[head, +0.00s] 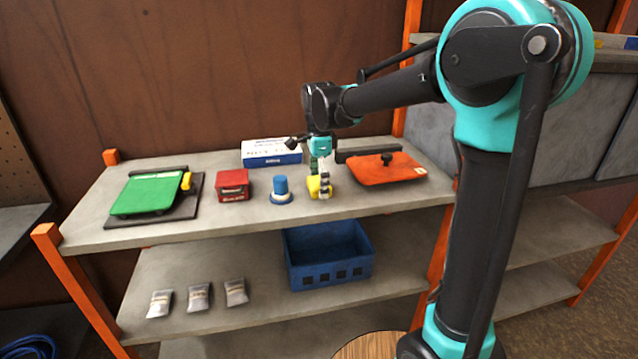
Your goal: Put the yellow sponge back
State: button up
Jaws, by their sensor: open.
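The yellow sponge (313,187) sits on the top shelf, right of a blue cylinder on a round base. My gripper (320,190) reaches down to the sponge from above, and its fingers partly cover it. The fingers are small in this view. I cannot tell whether they touch the sponge or stand around it.
The top shelf (120,240) holds a green device (148,194), a red box (233,184), the blue cylinder (281,187), a white-and-blue box (270,153) and an orange plate (385,170). Below are a blue crate (330,275) and several grey packets (199,297).

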aim_at(319, 182)
jog(key=shift+r, duration=0.1)
notch_tip(319, 182, up, 12)
dwell(0.5)
dwell(1.3)
